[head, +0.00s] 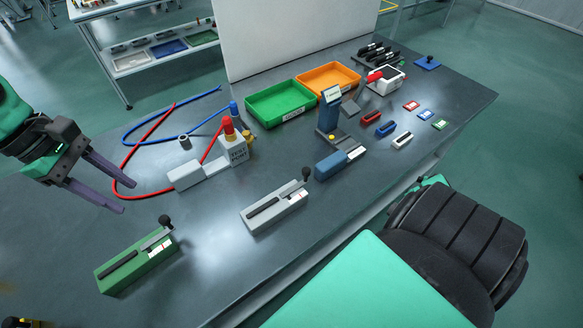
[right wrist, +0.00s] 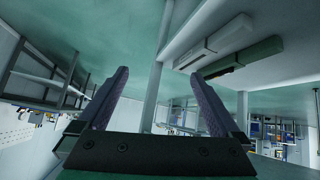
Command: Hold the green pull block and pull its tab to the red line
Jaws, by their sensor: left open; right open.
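The green pull block (head: 118,272) lies at the near left of the dark table in the head view. A slot runs along its top, and its tab ends in a black ball knob (head: 165,221) at the right end. A small white patch with a red mark shows beside the tab. My left gripper (head: 135,198) is open and empty, above and behind the block, apart from it. My right gripper (right wrist: 158,75) is open and empty in the right wrist view. The green block also shows there, beyond the right finger (right wrist: 250,58).
A grey block with a similar knob (head: 273,212) stands right of the green one. Farther back are a white valve fixture (head: 235,150), red and blue hoses (head: 158,137), a green tray (head: 279,103) and an orange tray (head: 327,78). Bare table lies between the blocks.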

